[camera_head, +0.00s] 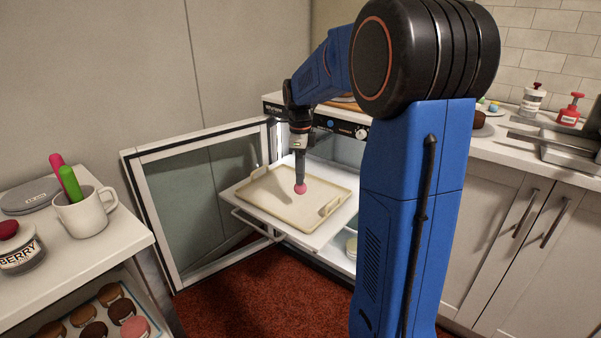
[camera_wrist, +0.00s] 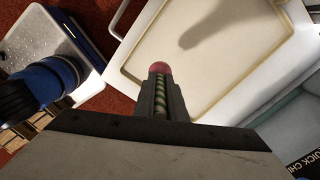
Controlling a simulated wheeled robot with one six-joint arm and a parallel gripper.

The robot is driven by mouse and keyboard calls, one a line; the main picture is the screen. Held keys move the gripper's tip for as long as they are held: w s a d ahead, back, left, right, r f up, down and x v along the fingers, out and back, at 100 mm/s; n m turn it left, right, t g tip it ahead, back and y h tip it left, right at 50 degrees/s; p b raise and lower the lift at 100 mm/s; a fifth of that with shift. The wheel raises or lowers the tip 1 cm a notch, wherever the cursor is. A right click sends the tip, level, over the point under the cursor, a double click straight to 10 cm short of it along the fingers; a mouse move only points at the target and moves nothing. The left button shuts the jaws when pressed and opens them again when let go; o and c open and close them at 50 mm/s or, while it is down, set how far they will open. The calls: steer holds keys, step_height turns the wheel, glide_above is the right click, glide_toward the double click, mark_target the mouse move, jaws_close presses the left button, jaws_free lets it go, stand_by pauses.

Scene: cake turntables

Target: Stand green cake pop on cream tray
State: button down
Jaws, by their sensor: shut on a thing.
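My gripper (camera_head: 301,160) is shut on a cake pop (camera_head: 300,188) and points straight down over the cream tray (camera_head: 262,171). The cake pop shows a pink-red round end below the fingers. In the wrist view this end (camera_wrist: 160,68) sticks out past the fingertips, and a greenish, ridged stem (camera_wrist: 160,98) shows between the fingers. The cream tray has a raised rim and two handles, and lies on a pulled-out white shelf (camera_head: 308,240). It also shows in the wrist view (camera_wrist: 189,107). I cannot tell whether the pink end touches the tray.
A glass door (camera_head: 203,190) stands open left of the shelf. At left, a white mug (camera_head: 83,213) holds pink and green sticks beside a berry jar (camera_head: 20,252). The rest of the cream tray is bare. Cabinets and a counter stand at right.

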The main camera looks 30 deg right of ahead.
mark_target(300, 193)
steer(key=shift+f, duration=3.5)
steer(key=shift+f, duration=0.45)
steer(key=shift+f, duration=0.2)
steer(key=c, duration=1.7)
jaws_free()
